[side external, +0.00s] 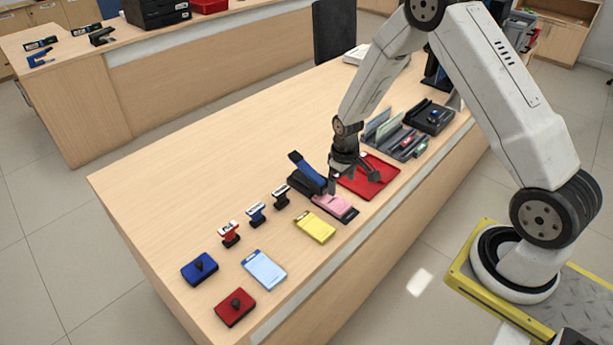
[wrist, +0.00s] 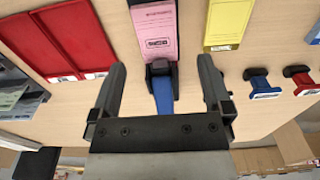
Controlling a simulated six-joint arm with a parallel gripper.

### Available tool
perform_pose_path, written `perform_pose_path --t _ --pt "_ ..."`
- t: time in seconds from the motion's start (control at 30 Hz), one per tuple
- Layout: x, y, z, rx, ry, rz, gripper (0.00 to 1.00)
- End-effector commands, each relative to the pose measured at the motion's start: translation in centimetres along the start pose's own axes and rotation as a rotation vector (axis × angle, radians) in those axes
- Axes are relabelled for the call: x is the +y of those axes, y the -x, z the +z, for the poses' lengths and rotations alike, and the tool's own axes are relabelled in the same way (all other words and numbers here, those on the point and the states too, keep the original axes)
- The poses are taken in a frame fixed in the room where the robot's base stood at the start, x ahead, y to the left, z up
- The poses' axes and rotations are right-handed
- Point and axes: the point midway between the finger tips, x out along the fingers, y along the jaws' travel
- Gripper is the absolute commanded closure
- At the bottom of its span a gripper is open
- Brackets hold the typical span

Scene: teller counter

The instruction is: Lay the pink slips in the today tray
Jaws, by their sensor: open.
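The pink slips (side external: 335,205) lie as a flat stack on the counter, on a thin black base; in the wrist view the stack (wrist: 154,25) is at top centre. A black device with a blue lever (side external: 303,168) stands against their far end; its blue part (wrist: 163,96) shows between my fingers in the wrist view. My gripper (side external: 354,180) is open and empty, above the counter near the slips and the red tray (side external: 389,184). The wrist view shows two red sections (wrist: 45,45) at left, with labels too small to read. I cannot tell which tray is "today".
Yellow slips (side external: 316,227) and light blue slips (side external: 264,269) lie to the left, with several stamps (side external: 256,213), a blue pad (side external: 199,269) and a red pad (side external: 235,308). Grey compartments (side external: 396,137) and a black tray (side external: 442,112) stand to the right.

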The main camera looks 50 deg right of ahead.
Motion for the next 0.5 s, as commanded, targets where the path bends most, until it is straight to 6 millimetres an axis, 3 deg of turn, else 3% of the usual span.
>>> perform_pose_path --t 0.2,0.5 --pt "0.8 -1.4 -0.3 -0.012 -0.001 -0.003 0.0" --pt "0.8 -1.6 -0.3 -0.013 0.0 -0.003 0.0"
